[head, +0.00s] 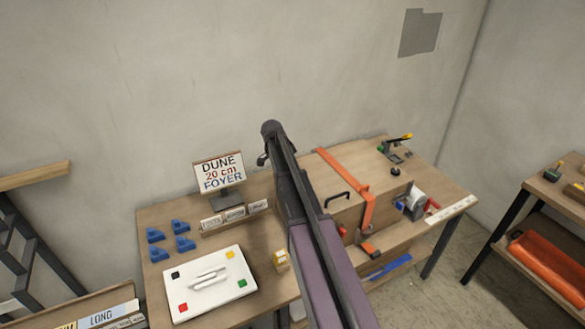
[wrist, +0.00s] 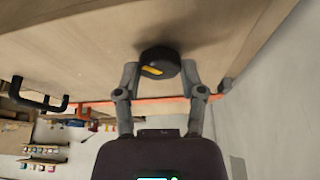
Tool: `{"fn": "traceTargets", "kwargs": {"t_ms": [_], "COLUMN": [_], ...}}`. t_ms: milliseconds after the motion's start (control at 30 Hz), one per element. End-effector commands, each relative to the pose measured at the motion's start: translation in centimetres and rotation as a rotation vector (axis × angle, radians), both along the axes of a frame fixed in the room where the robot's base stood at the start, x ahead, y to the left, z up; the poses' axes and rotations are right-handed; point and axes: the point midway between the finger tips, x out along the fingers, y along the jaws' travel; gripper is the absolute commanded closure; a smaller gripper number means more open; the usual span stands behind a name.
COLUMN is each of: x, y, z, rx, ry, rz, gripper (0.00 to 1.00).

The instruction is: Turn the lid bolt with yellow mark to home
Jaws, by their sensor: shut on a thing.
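The lid bolt (wrist: 160,58) is a round black knob on the wooden lid (wrist: 90,50) in the wrist view. Its yellow mark (wrist: 151,71) shows on the side facing the camera, slightly left of the knob's middle. My gripper (wrist: 159,73) is shut on the knob, with one grey finger at each side. In the head view my arm crosses in front of the wooden box (head: 335,205), and the gripper and this bolt are hidden. The home position's marking cannot be made out.
An orange strap (head: 368,205) runs over the box. A black handle (head: 337,199) stands on the lid, left of the strap; the handle also shows in the wrist view (wrist: 38,97). A white board (head: 209,283) and blue blocks (head: 157,254) lie on the bench at left.

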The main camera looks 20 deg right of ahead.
Motion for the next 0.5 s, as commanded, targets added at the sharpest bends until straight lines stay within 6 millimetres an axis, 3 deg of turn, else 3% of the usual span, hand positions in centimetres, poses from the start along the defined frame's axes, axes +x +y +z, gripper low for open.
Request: {"fn": "traceTargets", "kwargs": {"t_ms": [500], "x": [0.22], "y": [-0.05], "z": [-0.04], "rx": [0.002], "ry": [0.004], "rz": [-0.473], "gripper": [0.96]}}
